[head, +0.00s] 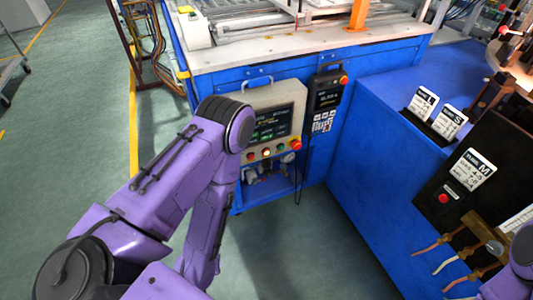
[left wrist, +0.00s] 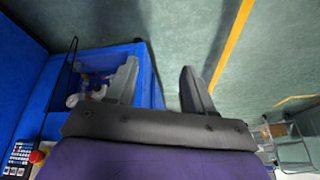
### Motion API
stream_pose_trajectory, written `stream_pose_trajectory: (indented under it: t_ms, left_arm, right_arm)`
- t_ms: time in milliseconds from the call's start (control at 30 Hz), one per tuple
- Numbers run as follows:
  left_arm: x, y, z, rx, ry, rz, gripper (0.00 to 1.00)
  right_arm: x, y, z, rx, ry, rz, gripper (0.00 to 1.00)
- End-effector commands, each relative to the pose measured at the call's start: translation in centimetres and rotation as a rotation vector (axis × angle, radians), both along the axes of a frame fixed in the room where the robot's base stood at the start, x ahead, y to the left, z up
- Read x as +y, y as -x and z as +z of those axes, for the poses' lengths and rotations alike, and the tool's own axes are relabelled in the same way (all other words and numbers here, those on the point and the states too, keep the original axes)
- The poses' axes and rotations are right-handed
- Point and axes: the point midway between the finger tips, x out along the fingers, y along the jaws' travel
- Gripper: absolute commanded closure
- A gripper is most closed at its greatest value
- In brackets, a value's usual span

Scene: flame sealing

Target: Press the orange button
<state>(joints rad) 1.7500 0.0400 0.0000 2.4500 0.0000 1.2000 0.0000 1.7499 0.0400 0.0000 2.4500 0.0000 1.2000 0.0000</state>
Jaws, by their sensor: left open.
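In the head view a beige control panel (head: 275,118) with a dark screen hangs on the front of the blue machine. The orange button (head: 267,153) is small and sits in the row under the screen. A red knob (head: 295,144) is at the right end of that row. My left arm crosses the panel's left side, and its gripper does not show in the head view. In the left wrist view my left gripper (left wrist: 160,68) is open, with nothing between its fingers. The orange button is not visible there. My right gripper is not in view.
A black pendant (head: 326,97) with a keypad hangs right of the panel. An open blue shelf (head: 268,196) is below it and also shows in the left wrist view (left wrist: 145,62). A blue cabinet (head: 365,180) stands to the right.

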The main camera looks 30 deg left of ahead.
Motion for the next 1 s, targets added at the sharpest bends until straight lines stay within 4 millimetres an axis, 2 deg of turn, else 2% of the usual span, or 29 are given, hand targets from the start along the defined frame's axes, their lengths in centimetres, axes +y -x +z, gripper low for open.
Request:
stream_pose_trajectory:
  t_ms: [33, 133, 167, 1000]
  left_arm:
    - [0.0, 0.0, 0.0, 0.0, 0.0, 0.0, 0.65]
    - [0.0, 0.0, 0.0, 0.0, 0.0, 0.0, 0.98]
    - [0.0, 0.0, 0.0, 0.0, 0.0, 0.0, 1.0]
    - [0.0, 0.0, 0.0, 0.0, 0.0, 0.0, 1.0]
  right_arm:
    - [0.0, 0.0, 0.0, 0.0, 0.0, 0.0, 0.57]
    - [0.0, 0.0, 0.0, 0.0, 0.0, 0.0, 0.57]
    - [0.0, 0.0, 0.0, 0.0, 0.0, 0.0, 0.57]
    - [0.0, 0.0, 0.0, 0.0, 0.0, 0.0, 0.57]
